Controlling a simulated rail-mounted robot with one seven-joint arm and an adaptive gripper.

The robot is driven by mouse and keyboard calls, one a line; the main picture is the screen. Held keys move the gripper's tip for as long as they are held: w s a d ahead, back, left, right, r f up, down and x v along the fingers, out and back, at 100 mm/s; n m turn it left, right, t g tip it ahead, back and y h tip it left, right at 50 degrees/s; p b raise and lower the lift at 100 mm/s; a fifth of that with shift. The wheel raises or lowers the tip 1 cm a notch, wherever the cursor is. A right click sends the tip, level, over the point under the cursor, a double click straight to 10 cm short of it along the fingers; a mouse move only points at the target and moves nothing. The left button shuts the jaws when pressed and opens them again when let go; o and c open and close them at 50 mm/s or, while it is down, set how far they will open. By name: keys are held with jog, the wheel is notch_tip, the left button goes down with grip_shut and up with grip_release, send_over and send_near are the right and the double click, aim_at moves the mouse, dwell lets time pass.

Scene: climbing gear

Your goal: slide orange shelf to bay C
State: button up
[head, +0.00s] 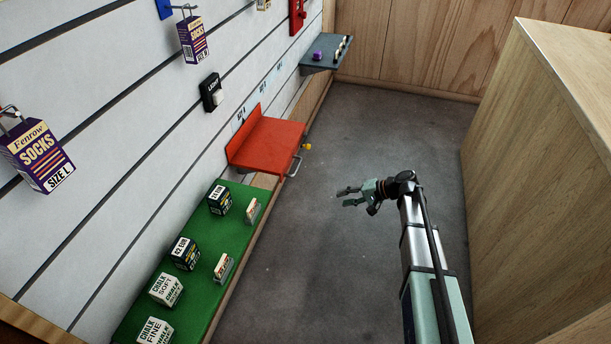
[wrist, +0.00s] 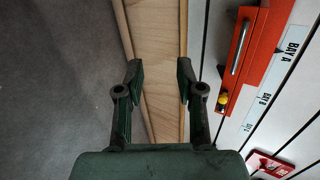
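The orange shelf (head: 278,143) is mounted on the slatted wall in the head view, with its raised back plate against the wall. A grey handle (head: 295,166) and a yellow knob (head: 307,147) are on its front edge. In the wrist view the orange shelf (wrist: 263,52) is at the upper right, with its handle (wrist: 240,48) and yellow knob (wrist: 223,97), beside the BAY A label (wrist: 292,45). The BAY B label (wrist: 263,97) is further along; a third label (wrist: 247,129) is too small to read.
A green shelf (head: 205,250) with chalk boxes and small cards is nearer on the wall. A grey shelf (head: 326,54) with small items is at the far end. Sock packs (head: 38,155) hang on the wall. A wooden cabinet (head: 540,150) stands right. The floor between is clear.

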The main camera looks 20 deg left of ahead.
jog(key=w+a+r+y, duration=0.2)
jog(key=w+r+y, duration=0.2)
jog(key=w+r, duration=0.3)
send_near(298, 165)
jog(key=x, duration=1)
jog(key=shift+f, duration=0.3)
grip_shut()
